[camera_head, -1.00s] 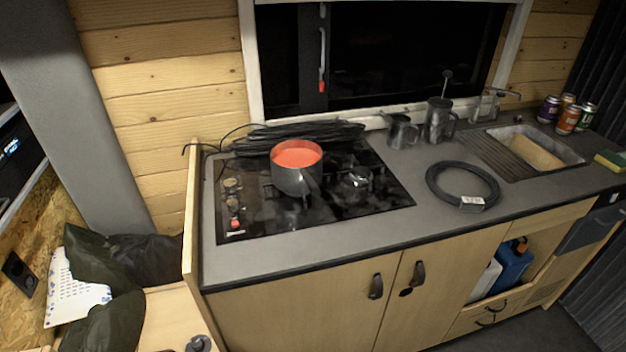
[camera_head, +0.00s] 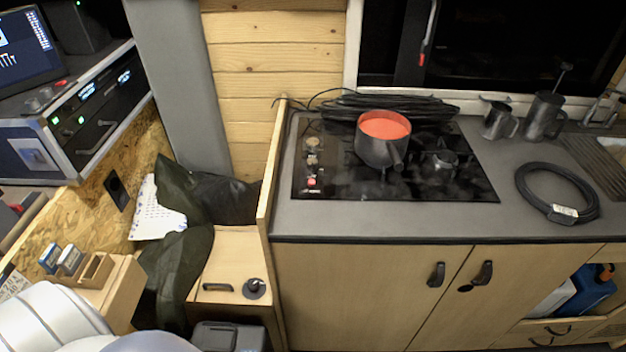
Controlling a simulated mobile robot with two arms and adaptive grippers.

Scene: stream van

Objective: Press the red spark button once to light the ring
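The red spark button (camera_head: 311,181) is small and sits at the front left corner of the black glass hob (camera_head: 440,188). Two round knobs (camera_head: 312,150) stand in a line behind it. A dark pot (camera_head: 378,155) with orange-red contents stands on the hob, right of the knobs. No flame shows, and the ring under the pot is hidden. Neither of my grippers is in view. Nothing touches the button.
A raised wooden panel (camera_head: 272,178) edges the counter on the left. Black cable lies coiled behind the hob (camera_head: 345,101), and another black coil (camera_head: 556,194) lies right of it. Metal jugs (camera_head: 542,117) stand at the back right. The counter's front strip (camera_head: 380,219) is clear.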

